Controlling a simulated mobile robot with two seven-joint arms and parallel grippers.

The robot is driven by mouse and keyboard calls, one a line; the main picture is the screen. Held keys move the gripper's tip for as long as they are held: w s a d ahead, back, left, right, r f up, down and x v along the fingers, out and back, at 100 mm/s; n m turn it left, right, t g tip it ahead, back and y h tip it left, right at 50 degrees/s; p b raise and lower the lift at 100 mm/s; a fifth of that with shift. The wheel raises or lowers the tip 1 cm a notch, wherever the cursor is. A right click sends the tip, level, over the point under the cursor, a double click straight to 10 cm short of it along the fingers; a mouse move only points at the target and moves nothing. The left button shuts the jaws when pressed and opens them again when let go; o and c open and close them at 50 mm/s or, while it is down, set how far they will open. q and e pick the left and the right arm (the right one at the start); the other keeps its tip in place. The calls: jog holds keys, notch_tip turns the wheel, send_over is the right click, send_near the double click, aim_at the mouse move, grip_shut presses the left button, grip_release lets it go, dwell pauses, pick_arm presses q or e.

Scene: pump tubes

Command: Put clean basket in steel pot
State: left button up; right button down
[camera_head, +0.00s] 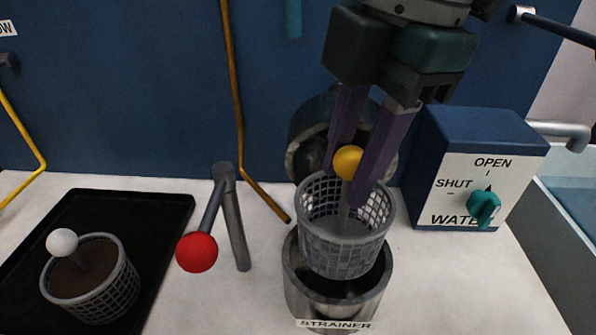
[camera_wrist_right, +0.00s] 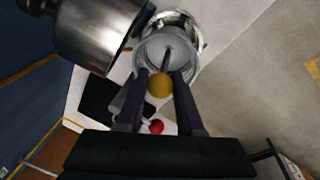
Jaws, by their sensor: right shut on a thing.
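The clean basket (camera_head: 345,237) is a grey mesh cup with an upright stem topped by a yellow knob (camera_head: 348,162). My right gripper (camera_head: 358,175) comes from above, its purple fingers shut on the yellow knob. The basket hangs upright over the mouth of the steel pot (camera_head: 301,291), labelled STRAINER. Its lower part overlaps the pot's opening; I cannot tell how deep it is inside. In the right wrist view the basket (camera_wrist_right: 150,48) shows between the fingers, with the pot rim (camera_wrist_right: 188,22) behind it. My left gripper is not in view.
A second basket (camera_head: 106,297) with dark contents and a white knob sits on a black tray (camera_head: 167,205) at left. A red-knobbed lever (camera_head: 197,252) stands left of the pot. A metal cylinder (camera_head: 303,140) is behind. The blue WATER box (camera_head: 475,180) is at right.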

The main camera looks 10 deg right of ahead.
aim_at(341, 230)
notch_tip(341, 230, down, 8)
jog(key=shift+f+b, duration=0.2)
jog(key=shift+b, duration=0.25)
jog(key=shift+f, duration=0.15)
jog(key=c, duration=0.5)
grip_release()
jog(key=shift+c, duration=0.2)
